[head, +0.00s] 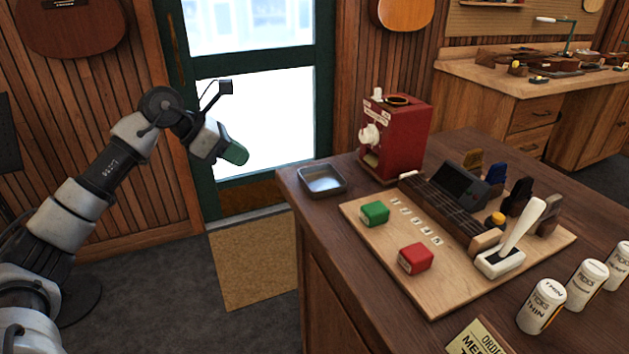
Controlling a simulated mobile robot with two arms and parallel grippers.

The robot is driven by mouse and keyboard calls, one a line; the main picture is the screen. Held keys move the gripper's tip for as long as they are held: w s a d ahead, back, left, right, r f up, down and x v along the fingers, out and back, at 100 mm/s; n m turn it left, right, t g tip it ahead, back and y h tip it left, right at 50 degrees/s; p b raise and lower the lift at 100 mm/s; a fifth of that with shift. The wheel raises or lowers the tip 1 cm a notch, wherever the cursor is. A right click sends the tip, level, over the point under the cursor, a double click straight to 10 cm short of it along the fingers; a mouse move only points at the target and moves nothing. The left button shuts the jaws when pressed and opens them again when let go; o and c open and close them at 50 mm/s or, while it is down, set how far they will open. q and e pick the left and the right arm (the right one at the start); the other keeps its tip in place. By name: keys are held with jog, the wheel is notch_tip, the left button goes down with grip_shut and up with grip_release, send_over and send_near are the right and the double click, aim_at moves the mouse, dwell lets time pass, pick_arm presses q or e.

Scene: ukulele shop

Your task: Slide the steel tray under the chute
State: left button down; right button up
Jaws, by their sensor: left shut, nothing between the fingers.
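The steel tray (322,180) is a small, shallow, square pan. It lies flat on the counter's back left corner and looks empty. The red dispenser (403,135) stands to its right, with a white knob on its side and a dark opening low on its front that looks like the chute (370,160). The tray is apart from the dispenser, to the left of it. My left gripper (236,153) is shut and empty, in the air left of the counter and the tray, in front of the door. My right gripper is not in view.
On the counter (318,227), a wooden board (445,277) holds a green block (374,213), a red block (415,258), a fretboard and a white lever (522,228). White pick canisters (541,305) and an order sign (478,338) stand at the front right. A workbench is behind.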

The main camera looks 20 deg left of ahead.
pick_arm(q)
jog(key=p, duration=0.2)
send_near(333, 175)
jog(key=s+a+f, duration=0.3)
jog(key=shift+s+f, duration=0.1)
jog(key=shift+f, duration=0.2)
jog(key=shift+w+d, duration=0.35)
jog(key=shift+d, duration=0.05)
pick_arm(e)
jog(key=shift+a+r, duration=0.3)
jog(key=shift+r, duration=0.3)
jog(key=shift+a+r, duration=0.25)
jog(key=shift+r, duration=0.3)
pick_arm(q)
jog(key=w+d, duration=0.5)
jog(key=shift+w+d, duration=0.15)
jog(key=shift+d, duration=0.1)
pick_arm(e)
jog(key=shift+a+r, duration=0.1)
pick_arm(q)
jog(key=shift+a, duration=0.1)
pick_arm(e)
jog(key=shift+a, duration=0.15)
pick_arm(q)
jog(key=shift+f, duration=0.1)
